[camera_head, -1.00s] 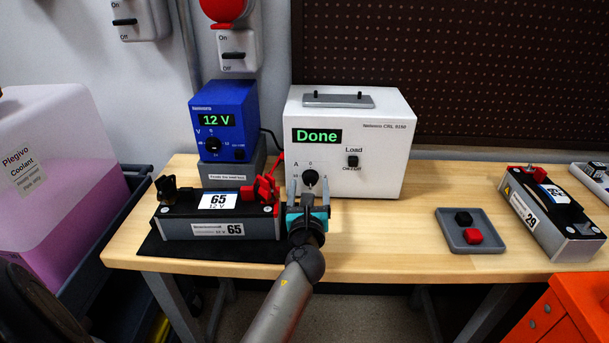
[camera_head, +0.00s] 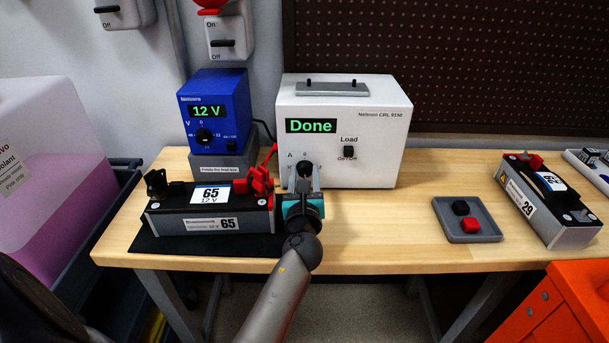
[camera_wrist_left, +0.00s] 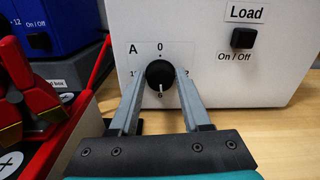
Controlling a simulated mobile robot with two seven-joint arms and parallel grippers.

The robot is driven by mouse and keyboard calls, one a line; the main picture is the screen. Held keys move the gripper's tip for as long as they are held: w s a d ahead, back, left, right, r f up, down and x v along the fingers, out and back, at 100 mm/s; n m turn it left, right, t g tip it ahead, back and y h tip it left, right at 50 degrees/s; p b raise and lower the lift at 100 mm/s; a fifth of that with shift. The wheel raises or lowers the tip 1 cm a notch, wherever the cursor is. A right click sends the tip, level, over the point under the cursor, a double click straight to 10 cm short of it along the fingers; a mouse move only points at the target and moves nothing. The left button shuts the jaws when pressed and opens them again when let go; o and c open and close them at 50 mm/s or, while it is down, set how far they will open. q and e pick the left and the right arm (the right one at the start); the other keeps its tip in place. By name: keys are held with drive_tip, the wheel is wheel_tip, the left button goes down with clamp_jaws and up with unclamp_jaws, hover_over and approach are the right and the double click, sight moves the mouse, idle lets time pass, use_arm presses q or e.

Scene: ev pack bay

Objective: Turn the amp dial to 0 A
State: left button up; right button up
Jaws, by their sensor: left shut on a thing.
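The amp dial (camera_wrist_left: 160,75) is a round black knob on the front of the white load tester (camera_head: 344,110), whose screen reads "Done". In the left wrist view a 0 stands straight above the knob, with partly covered numbers at its left and right. A pale mark shows at the knob's lower edge, pointing down, away from the 0. My left gripper (camera_head: 304,172) is in front of the tester. Its fingers (camera_wrist_left: 158,80) are closed on the dial, one on each side. My right gripper is not in view.
A battery (camera_head: 180,222) with red and black clamps lies close left of my gripper. Behind it stands a blue supply (camera_head: 214,110) reading 12 V. A black Load switch (camera_wrist_left: 242,38) is right of the dial. A grey tray (camera_head: 447,228) and another battery (camera_head: 540,215) stand right; bare table lies between.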

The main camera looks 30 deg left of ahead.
use_arm(q)
clamp_jaws()
